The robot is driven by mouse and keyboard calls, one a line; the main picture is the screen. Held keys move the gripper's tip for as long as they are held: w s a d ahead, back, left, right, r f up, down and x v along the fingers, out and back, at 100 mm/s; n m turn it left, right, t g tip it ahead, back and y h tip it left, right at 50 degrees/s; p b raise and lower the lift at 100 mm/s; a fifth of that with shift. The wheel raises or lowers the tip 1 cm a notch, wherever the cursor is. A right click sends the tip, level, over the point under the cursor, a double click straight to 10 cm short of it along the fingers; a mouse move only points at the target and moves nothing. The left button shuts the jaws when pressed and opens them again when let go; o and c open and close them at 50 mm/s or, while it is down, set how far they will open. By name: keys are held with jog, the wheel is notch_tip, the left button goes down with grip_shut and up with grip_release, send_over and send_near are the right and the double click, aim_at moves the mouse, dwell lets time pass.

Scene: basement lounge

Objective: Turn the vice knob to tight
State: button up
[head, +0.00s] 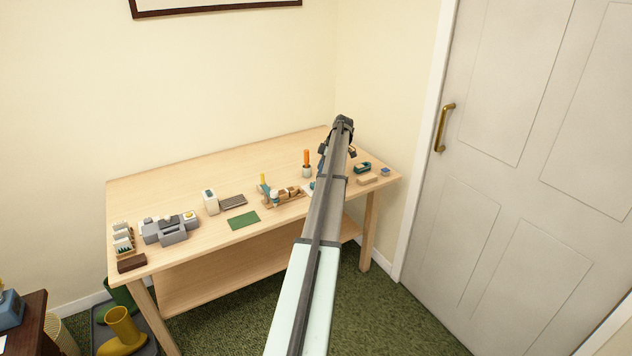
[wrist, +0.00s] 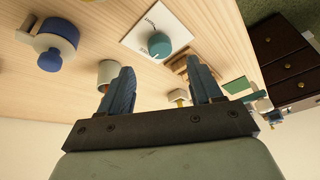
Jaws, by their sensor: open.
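A round teal knob (wrist: 160,45) sits on a white plate (wrist: 150,22) with small dark lettering that I cannot read. Its pointer setting is too small to tell. In the head view only a small teal and white part of it (head: 310,187) seems to show beside my arm. My gripper (wrist: 161,90) is open and empty, with its two blue-grey fingers spread apart. The knob appears beyond the fingertips in the wrist view, between their lines, and nothing shows contact. In the head view my gripper (head: 337,151) is above the right part of the wooden workbench (head: 190,190).
A blue and white round object (wrist: 58,45) and a pale cup (wrist: 107,72) are near the knob. A tape dispenser (head: 362,168), an orange-handled tool (head: 306,158) and a wooden rack (head: 285,199) stand nearby. A grey device (head: 172,236) is at left.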

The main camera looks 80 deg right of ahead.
jog(key=shift+x, duration=3.1)
jog(key=c, duration=1)
